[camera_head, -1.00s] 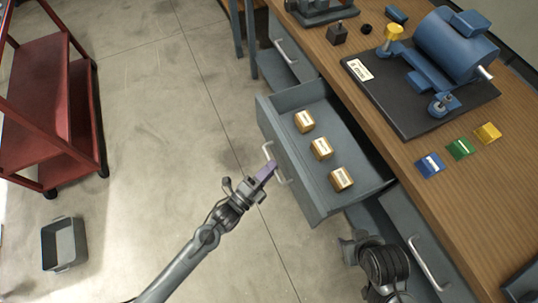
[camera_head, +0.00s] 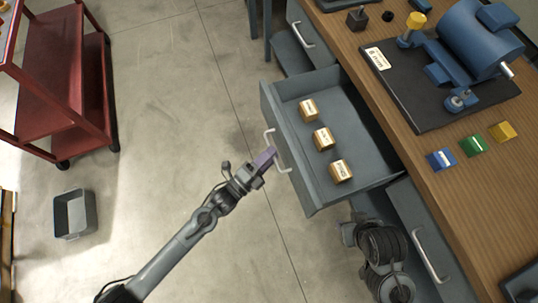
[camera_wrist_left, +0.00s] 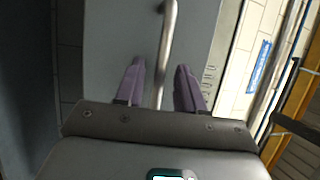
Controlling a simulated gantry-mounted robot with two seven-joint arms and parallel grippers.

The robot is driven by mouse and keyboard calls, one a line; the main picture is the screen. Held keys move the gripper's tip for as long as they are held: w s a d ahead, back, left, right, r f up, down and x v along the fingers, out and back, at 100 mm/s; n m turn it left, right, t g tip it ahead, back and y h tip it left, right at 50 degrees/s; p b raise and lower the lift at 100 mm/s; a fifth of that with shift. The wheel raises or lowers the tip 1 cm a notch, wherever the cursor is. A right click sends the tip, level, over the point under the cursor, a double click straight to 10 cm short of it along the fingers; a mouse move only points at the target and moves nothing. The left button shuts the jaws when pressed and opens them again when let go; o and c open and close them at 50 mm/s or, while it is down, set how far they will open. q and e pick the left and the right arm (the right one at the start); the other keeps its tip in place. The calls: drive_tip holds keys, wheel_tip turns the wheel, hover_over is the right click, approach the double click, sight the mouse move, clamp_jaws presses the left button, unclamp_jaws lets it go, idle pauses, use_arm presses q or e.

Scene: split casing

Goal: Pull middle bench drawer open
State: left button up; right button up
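The middle bench drawer (camera_head: 311,192) is grey and stands well out from the bench, with several small tan labelled blocks lying inside. Its pale bar handle (camera_head: 276,151) is on the front face. My left gripper (camera_head: 264,160) is at this handle. In the left wrist view its purple fingers (camera_wrist_left: 160,85) stand apart on either side of the handle bar (camera_wrist_left: 167,45), with small gaps visible, so it looks open around the bar. My right arm (camera_head: 385,262) shows below the drawer, at the bench front; its gripper's fingers cannot be made out.
Other bench drawers with handles flank it, above (camera_head: 302,33) and below (camera_head: 430,255). The wooden bench top (camera_head: 440,200) holds a blue machine and coloured blocks. A red cart (camera_head: 62,90) and grey bin (camera_head: 75,214) stand left. The floor between is clear.

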use_arm(q)
drive_tip(key=p+v, duration=0.2)
drive_tip(key=v, duration=0.8)
drive_tip(key=shift+s+a, duration=0.25)
drive_tip(key=shift+a, duration=0.05)
